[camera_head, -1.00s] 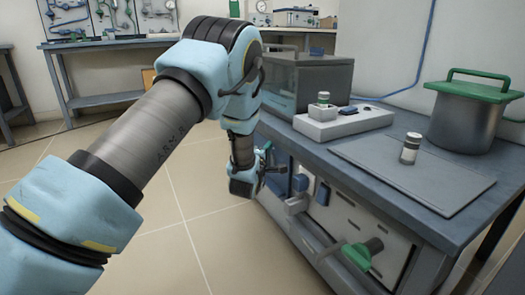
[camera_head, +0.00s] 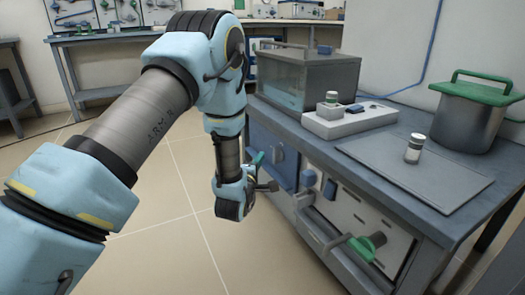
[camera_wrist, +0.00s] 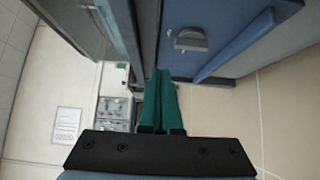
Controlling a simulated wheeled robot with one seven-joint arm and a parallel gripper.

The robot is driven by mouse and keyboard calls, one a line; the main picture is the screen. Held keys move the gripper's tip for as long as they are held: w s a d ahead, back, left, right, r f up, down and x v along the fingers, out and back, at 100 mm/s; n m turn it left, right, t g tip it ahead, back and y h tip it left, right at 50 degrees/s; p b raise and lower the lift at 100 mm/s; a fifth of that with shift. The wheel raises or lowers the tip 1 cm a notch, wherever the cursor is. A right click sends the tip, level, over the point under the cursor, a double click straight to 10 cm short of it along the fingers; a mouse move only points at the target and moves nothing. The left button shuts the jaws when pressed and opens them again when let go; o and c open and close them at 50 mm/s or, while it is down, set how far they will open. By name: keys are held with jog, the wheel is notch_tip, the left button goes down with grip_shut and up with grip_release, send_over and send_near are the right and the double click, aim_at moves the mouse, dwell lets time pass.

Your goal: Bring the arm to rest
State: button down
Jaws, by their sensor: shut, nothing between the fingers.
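My gripper (camera_wrist: 158,75) shows in the wrist view with its two green fingers pressed together and nothing between them. In the head view my arm reaches forward and its wrist hangs down in front of the bench; the gripper's green fingers (camera_head: 257,158) show small beside the wrist, near the blue furnace front (camera_head: 275,152). The gripper appears apart from the furnace front, though the exact gap is hard to judge. In the wrist view a blue panel with a grey handle (camera_wrist: 190,39) lies close beyond the fingers.
The bench (camera_head: 375,188) carries a glass-sided box (camera_head: 310,80), a white device (camera_head: 350,120) with a vial, another vial (camera_head: 414,148) on a grey mat (camera_head: 450,190), and a green-lidded pot (camera_head: 468,115). A green furnace handle (camera_head: 368,245) juts out below. Floor at left is clear.

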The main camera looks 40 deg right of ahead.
jog(key=w+a+r+m+y+p, duration=0.1)
jog(key=w+a+r+y+p, duration=0.3)
jog(key=w+a, duration=0.5)
jog(key=a+r+m+g+y+p, duration=0.1)
jog(key=a+r+m+y, duration=0.15)
jog(key=a, duration=0.55)
jog(key=a+r+m+g+y+p, duration=0.1)
jog(key=a+r+y, duration=0.25)
jog(key=a, duration=0.55)
jog(key=s+a+r+m+g+y+p, duration=0.25)
jog(key=s+a+r+g, duration=0.2)
jog(key=s+a, duration=0.6)
jog(key=s+a+r+m+g+y+p, duration=0.25)
jog(key=s+a+r, duration=0.35)
jog(key=a, duration=0.7)
notch_tip(320, 180, up, 36)
jog(key=h+p, duration=0.1)
jog(key=p, duration=3.7)
jog(key=shift+d+n, duration=0.35)
jog(key=shift+d, duration=0.1)
